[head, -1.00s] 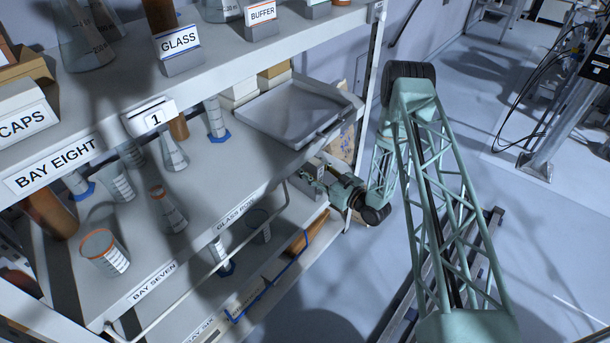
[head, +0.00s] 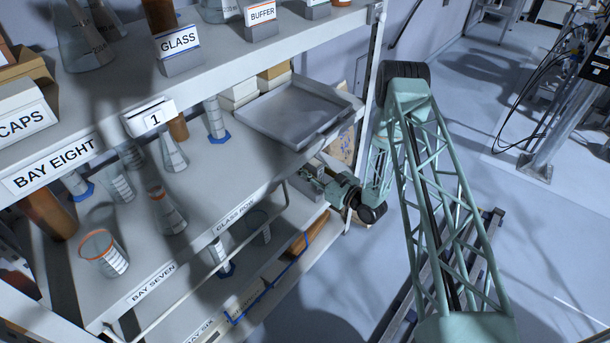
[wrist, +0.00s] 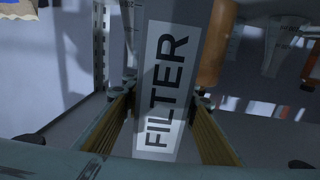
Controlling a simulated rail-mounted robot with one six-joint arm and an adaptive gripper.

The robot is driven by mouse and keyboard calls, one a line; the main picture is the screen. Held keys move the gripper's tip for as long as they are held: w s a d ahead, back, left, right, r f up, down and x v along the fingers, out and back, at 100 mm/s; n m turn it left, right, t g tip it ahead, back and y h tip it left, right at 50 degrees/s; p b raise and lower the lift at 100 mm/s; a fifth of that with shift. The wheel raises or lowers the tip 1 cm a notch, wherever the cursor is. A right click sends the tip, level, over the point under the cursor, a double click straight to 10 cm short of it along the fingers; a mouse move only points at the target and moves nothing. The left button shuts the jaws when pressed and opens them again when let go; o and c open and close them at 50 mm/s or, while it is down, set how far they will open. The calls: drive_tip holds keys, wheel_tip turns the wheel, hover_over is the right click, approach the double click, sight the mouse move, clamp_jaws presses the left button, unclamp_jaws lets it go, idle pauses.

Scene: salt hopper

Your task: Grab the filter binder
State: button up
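The filter binder (wrist: 165,85) stands in the middle of the wrist view, with a pale spine label reading FILTER sideways. My gripper (wrist: 160,97) has its two fingers spread, one on each side of the binder's spine. The left finger looks a little apart from the binder; whether the right one touches is hard to tell. In the head view my gripper (head: 308,174) reaches in at the right end of the shelving, below the shelf with the grey tray. The binder is hard to make out there behind the gripper.
An amber cylinder (wrist: 216,45) stands close to the binder's right, with clear glassware (wrist: 285,45) farther right. A shelf upright (wrist: 99,45) is on the left. In the head view, a grey tray (head: 292,112) lies above my gripper, and a white rail runs along the shelf front.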

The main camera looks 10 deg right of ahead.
clamp_jaws()
drive_tip(key=shift+r, duration=0.2)
drive_tip(key=s+d+r+p, duration=0.1)
drive_tip(key=s+r, duration=0.1)
drive_tip(key=s, duration=0.6)
drive_tip(key=s+d+r+p, duration=0.1)
drive_tip(key=s+r+p, duration=0.1)
drive_tip(key=s, duration=0.5)
drive_tip(key=shift+s+d+r, duration=0.2)
drive_tip(key=shift+s+r, duration=0.15)
drive_tip(key=shift+s, duration=0.05)
idle(0.3)
